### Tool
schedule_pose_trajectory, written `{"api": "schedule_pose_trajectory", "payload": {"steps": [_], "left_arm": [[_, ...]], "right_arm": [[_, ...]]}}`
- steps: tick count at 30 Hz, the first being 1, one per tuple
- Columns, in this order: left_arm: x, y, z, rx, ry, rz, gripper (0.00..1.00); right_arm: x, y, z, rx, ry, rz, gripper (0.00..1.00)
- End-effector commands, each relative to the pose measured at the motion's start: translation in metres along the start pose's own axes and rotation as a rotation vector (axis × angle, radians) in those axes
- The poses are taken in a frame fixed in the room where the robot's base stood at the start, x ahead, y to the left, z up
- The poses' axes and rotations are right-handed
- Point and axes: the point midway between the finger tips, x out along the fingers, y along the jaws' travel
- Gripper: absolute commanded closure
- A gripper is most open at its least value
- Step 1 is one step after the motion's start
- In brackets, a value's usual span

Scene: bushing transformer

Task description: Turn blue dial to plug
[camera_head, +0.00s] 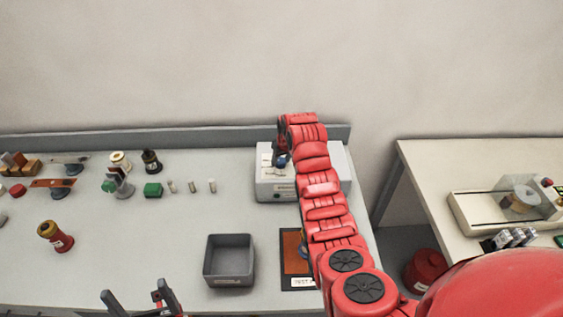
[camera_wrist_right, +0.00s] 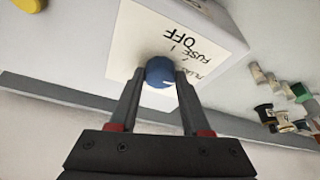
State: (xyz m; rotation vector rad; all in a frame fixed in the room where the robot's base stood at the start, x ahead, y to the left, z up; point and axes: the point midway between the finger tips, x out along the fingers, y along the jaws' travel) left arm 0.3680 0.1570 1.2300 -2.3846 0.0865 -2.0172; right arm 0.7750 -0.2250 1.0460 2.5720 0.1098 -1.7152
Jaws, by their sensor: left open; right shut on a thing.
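The blue dial (camera_wrist_right: 160,71) sits on a white label plate (camera_wrist_right: 196,38) on the grey-white box (camera_head: 270,187). The plate reads "OFF", "FUSE" and a third word partly cut by a finger. My right gripper (camera_wrist_right: 160,76) has a finger on each side of the dial and is shut on it. A white mark shows on the dial's face. In the head view the dial (camera_head: 282,160) is small and partly covered by my right arm. My left gripper (camera_head: 140,298) is open and empty at the bottom edge of the head view.
A grey bin (camera_head: 229,262) and an orange-brown panel (camera_head: 291,252) lie in front of the box. A second table (camera_head: 425,165) is at right.

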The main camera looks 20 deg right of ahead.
Motion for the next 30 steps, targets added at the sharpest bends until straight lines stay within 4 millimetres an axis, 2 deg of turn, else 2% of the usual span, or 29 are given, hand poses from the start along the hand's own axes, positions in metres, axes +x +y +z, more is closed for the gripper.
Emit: {"api": "schedule_pose_trajectory", "payload": {"steps": [17,18,21,22,23,30], "left_arm": [[-0.0037,0.0002,0.0006,0.0,0.0,0.0,0.03],[-0.0036,0.0002,0.0006,0.0,0.0,0.0,0.03],[-0.0036,0.0002,0.0006,0.0,0.0,0.0,0.03],[-0.0036,0.0002,0.0006,0.0,0.0,0.0,0.03],[-0.0036,0.0002,0.0006,0.0,0.0,0.0,0.03],[-0.0038,0.0002,0.0007,0.0,0.0,0.0,0.03]], "right_arm": [[0.0,-0.0002,0.0007,0.033,-0.003,0.013,1.0],[0.0,-0.0002,0.0007,0.033,-0.003,0.013,0.47],[0.0,-0.0001,0.0006,0.032,-0.003,0.013,0.29],[0.0,-0.0001,0.0005,0.032,-0.003,0.013,0.23],[-0.0001,-0.0002,0.0004,0.032,-0.002,0.013,0.22],[-0.0001,-0.0001,0.0003,0.032,-0.002,0.013,0.22]]}}
